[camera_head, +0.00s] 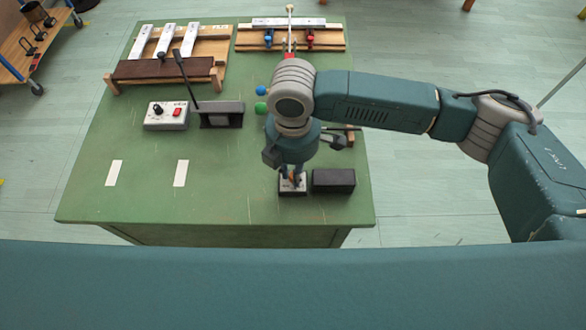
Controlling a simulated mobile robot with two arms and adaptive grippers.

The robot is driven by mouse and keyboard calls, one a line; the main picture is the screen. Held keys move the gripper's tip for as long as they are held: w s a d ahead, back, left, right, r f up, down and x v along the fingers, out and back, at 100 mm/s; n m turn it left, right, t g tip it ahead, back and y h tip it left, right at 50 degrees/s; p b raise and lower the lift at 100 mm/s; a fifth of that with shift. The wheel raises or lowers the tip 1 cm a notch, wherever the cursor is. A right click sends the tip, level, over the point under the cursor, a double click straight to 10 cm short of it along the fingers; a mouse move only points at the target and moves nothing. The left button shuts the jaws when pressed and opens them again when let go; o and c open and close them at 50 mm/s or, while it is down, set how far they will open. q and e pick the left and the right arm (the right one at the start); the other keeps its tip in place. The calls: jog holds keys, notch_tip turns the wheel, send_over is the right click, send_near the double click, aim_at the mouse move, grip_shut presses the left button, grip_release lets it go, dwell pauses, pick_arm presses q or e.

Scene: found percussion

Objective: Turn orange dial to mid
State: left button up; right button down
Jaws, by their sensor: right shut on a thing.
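The orange dial (292,177) sits on top of a small dark box with a pale face (286,188) near the front right of the green table. Only a bit of orange shows between my fingers. My right gripper (292,176) points down from above and is shut on the dial. The dial's pointer and the marks around it are mostly hidden by the gripper, so I cannot tell its setting. My left gripper is not in view.
A black block (333,181) stands close to the right of the dial box. White bars on wooden frames (217,79) lie at the back. The front left is clear except for two white strips.

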jog(key=m+p, duration=0.2)
jog(key=p, duration=0.1)
jog(key=m+p, duration=0.2)
jog(key=p, duration=0.2)
jog(key=m+p, duration=0.2)
jog(key=p, duration=0.1)
jog(key=shift+r+m, duration=0.3)
jog(key=shift+m, duration=0.1)
jog(key=shift+f+m+p, duration=0.25)
jog(key=shift+m+p, duration=0.75)
jog(key=shift+p, duration=0.35)
jog(key=c, duration=1.6)
grip_release()
jog(key=shift+c, duration=0.2)
notch_tip(320, 180, up, 12)
